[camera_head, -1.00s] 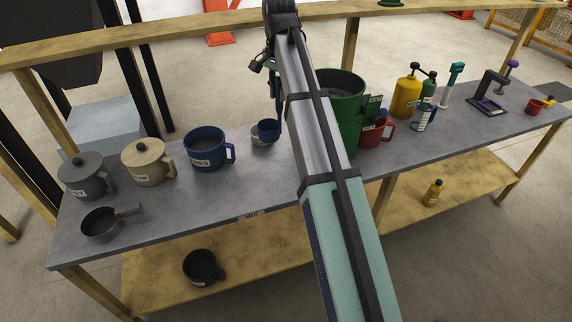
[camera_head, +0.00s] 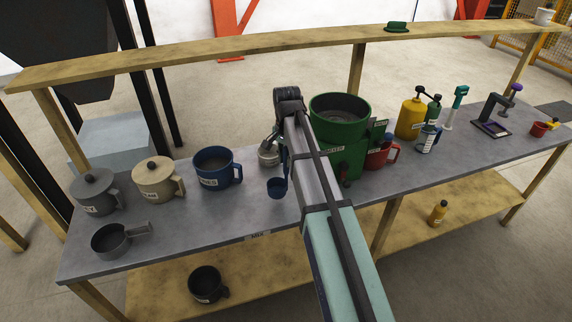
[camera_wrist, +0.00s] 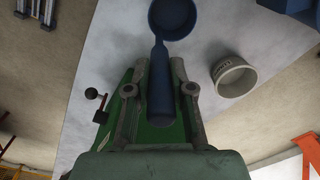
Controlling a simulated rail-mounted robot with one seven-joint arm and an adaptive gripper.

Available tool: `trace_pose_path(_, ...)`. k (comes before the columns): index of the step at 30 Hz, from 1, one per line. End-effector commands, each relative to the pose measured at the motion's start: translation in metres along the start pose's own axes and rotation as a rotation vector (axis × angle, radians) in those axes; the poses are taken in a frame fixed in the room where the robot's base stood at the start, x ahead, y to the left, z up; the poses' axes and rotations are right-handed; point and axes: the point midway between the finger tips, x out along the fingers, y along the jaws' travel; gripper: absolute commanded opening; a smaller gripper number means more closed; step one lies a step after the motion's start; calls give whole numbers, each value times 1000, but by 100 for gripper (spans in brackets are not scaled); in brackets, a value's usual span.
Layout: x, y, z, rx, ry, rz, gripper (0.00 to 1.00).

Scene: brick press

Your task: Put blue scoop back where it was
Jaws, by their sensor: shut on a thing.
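The blue scoop (camera_head: 277,188) hangs from my gripper (camera_head: 281,148) with its handle up and its small cup down, in front of the white cup in the head view. In the wrist view, my gripper (camera_wrist: 160,92) is shut on the handle of the blue scoop (camera_wrist: 173,17). The scoop's cup points away from the fingers, over the grey tabletop. I cannot tell how high it is above the table. My arm hides part of the bench beside it.
A white cup (camera_wrist: 234,77) stands close to the scoop. A blue mug (camera_head: 214,170) is to the left, with beige and grey lidded pots beyond it. A green machine (camera_head: 340,110) stands right of my arm. Bare tabletop (camera_head: 190,225) lies in front of the mugs.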

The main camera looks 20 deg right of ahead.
Motion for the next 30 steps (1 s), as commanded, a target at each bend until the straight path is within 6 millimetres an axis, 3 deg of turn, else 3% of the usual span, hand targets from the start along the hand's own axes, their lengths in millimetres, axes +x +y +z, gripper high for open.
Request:
trace_pose_path(9, 32, 1, 1, 0, -1, 1, 0)
trace_pose_path(21, 37, 1, 0, 0, -1, 1, 0)
trace_pose_path(22, 36, 1, 0, 0, -1, 1, 33)
trace_pose_path(23, 36, 1, 0, 0, 0, 0, 43)
trace_pose_path(24, 36, 1, 0, 0, -1, 1, 47)
trace_pose_path(30, 36, 1, 0, 0, -1, 1, 47)
